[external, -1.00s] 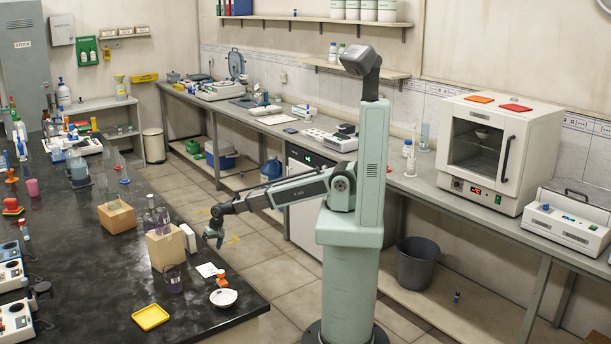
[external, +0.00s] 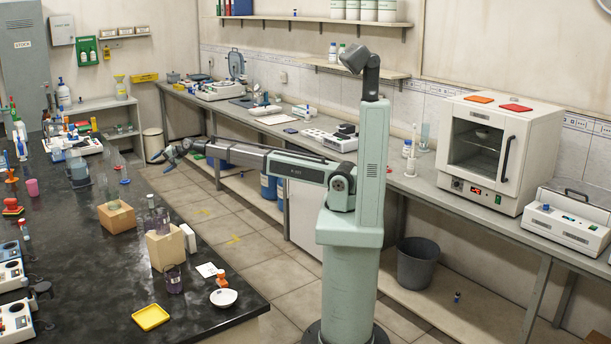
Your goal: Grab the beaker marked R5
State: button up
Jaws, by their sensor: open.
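No R5 marking can be read at this size. A small glass vessel with purple liquid (external: 174,281) stands upright on the black bench in front of a cardboard block. Another purple-tinted glass vessel (external: 161,221) shows behind that block, partly hidden. A larger beaker with grey liquid (external: 79,174) stands farther back on the same bench. My gripper (external: 157,159) is open and empty.
A yellow tray (external: 151,317), a white dish (external: 223,298) and an orange-and-white item (external: 221,280) lie near the front edge. Instruments line the bench's left side. Its middle has free room.

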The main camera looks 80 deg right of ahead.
notch_tip(320, 180, up, 7)
jog(key=w+m+t, duration=0.1)
jog(key=w, duration=0.1)
jog(key=a+r+n+g+y, duration=0.2)
jog(key=a+g+y, duration=0.1)
jog(key=a, duration=2.5)
jog(key=s+a+r+n+g, duration=0.15)
jog(key=s+a, duration=0.45)
jog(key=a, duration=0.6)
jog(key=s+a+n+g+y, duration=0.15)
jog(key=s+a, duration=0.45)
jog(key=a, duration=0.6)
jog(key=s+a+r+g, duration=0.1)
jog(key=s+a+g, duration=0.2)
jog(key=s+a, duration=0.7)
jog(key=n+g+h, duration=0.2)
jog(key=g+h, duration=0.1)
jog(key=h, duration=0.2)
send_over(173, 276)
jog(key=d, duration=0.2)
notch_tip(173, 276, down, 3)
jog(key=shift+y, duration=0.25)
jog(key=f, duration=0.4)
jog(key=w+f, duration=0.1)
jog(key=f, duration=0.9)
jog(key=shift+w+d, duration=0.15)
jog(key=shift+c, duration=0.5)
